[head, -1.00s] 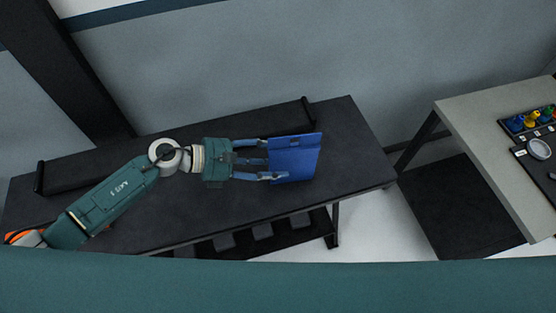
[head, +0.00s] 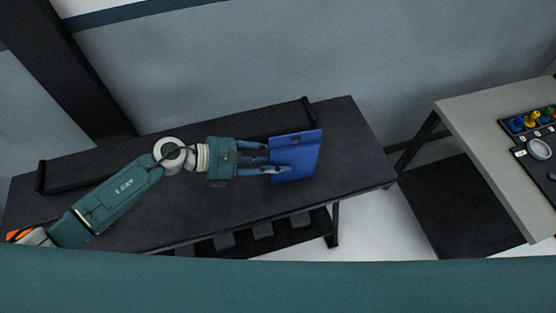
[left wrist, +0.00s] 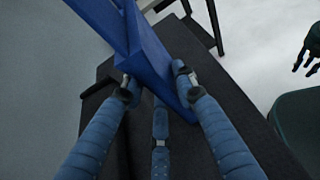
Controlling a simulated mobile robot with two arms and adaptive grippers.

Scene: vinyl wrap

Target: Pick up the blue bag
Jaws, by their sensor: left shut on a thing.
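The blue bag (head: 302,158) is a flat, dark blue shape with a small slot near its top edge, over the right part of the black bench. My left gripper (head: 276,160) reaches it from the left and is shut on its near side. In the left wrist view the bag (left wrist: 155,55) stands between the fingertips of my left gripper (left wrist: 155,82), with fingers on both sides of it. I cannot tell whether its underside touches the bench. A dark fingered shape at the right edge of the left wrist view looks like my right gripper (left wrist: 309,47), partly cut off.
The black bench (head: 350,150) has a low rail along its back and dark items on a lower shelf. A grey table (head: 475,125) with coloured parts and a round white dish (head: 539,149) stands at the right. A gap with a dark floor mat (head: 455,205) separates them.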

